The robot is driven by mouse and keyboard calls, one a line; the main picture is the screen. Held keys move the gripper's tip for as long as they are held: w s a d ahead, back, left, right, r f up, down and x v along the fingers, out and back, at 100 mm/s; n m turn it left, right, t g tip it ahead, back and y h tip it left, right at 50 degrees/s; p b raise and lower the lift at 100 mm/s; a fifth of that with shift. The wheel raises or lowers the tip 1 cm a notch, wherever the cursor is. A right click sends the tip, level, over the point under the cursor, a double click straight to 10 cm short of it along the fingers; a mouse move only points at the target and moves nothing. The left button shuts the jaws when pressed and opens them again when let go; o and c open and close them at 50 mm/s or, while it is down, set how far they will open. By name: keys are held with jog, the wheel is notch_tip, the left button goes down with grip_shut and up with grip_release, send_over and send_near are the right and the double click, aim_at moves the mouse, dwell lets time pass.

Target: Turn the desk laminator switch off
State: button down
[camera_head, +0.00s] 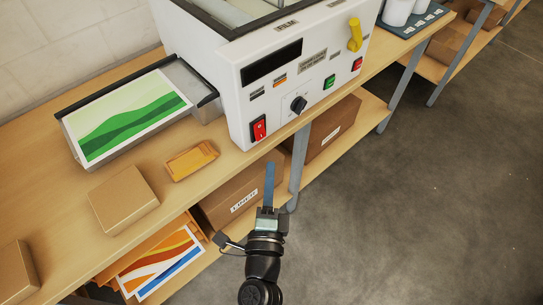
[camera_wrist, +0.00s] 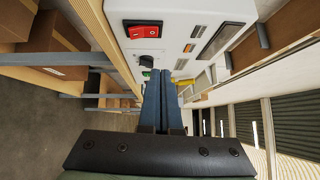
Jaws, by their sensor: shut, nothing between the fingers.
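The white laminator (camera_head: 285,75) stands on the wooden bench. Its red rocker switch (camera_head: 259,129) is at the lower left of the front panel; it also shows near the top of the wrist view (camera_wrist: 144,31). I cannot tell which way the rocker is tilted. My gripper (camera_head: 270,166) is shut and empty, its blue fingers together and pointing up toward the panel. In the head view the fingertips are just below and slightly right of the switch, seemingly apart from the panel. In the wrist view the fingers (camera_wrist: 162,72) reach below the switch.
The panel also has a black knob (camera_head: 299,105), a green button (camera_head: 329,82), a second red button (camera_head: 357,64) and a yellow lever (camera_head: 354,35). The bench edge (camera_head: 225,172) and a leg (camera_head: 299,165) are near my gripper. Open floor (camera_head: 430,200) lies right.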

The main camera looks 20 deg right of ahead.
jog(key=shift+r+v, duration=0.25)
jog(key=shift+v, duration=0.85)
jog(key=shift+s, duration=0.15)
